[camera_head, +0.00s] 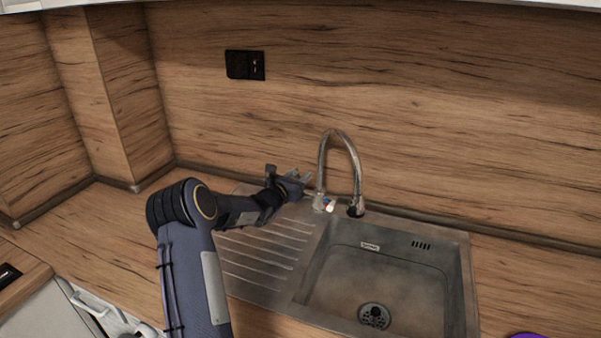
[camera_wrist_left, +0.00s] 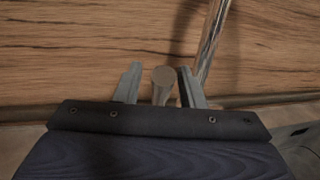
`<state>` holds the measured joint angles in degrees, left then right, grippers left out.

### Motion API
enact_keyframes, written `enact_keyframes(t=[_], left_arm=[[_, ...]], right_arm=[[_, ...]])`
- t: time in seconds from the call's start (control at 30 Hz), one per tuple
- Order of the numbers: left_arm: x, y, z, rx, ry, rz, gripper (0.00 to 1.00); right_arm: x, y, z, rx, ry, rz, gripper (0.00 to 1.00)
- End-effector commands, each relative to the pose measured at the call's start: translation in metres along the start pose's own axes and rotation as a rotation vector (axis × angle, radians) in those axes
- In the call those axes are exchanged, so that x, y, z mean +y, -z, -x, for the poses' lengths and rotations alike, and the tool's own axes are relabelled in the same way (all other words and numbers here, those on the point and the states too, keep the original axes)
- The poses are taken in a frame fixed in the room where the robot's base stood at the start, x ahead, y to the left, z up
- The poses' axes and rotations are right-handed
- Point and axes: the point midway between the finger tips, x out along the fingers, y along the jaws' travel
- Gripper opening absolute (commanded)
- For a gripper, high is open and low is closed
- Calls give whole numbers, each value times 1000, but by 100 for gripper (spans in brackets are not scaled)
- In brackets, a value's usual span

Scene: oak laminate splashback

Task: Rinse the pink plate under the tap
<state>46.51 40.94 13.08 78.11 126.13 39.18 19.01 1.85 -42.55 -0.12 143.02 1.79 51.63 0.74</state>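The chrome tap (camera_head: 356,170) stands behind the sink, its tall spout curving over toward the basin. My left gripper (camera_head: 305,179) is beside the tap, left of the spout. In the left wrist view the fingers (camera_wrist_left: 161,72) are apart, with a round-ended grey post (camera_wrist_left: 163,78) between them. It looks like part of the tap, and a gap shows on its left side. The spout (camera_wrist_left: 211,45) rises just right of the fingers. No pink plate is recognisable. A purple edge (camera_head: 527,335) shows at the bottom right, mostly cut off. My right gripper is out of view.
The steel sink basin (camera_head: 400,270) is empty, with a drain (camera_head: 374,316) at its bottom. A ribbed drainboard (camera_head: 262,250) lies to its left. The wooden splashback (camera_head: 430,110) rises close behind the tap, with a black socket (camera_head: 245,65) on it.

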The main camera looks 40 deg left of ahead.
Motion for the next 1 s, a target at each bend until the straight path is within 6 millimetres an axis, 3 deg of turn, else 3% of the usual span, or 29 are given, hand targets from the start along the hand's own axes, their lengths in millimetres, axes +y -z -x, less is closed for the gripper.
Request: enact_keyframes(t=[0.37,0.63,1.0], left_arm=[[0,0,-9,-1,1,-1,36],[0,0,-9,-1,1,-1,2],[0,4,-9,-12,1,-3,0]], right_arm=[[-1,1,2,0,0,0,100],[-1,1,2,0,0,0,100],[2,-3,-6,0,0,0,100]])
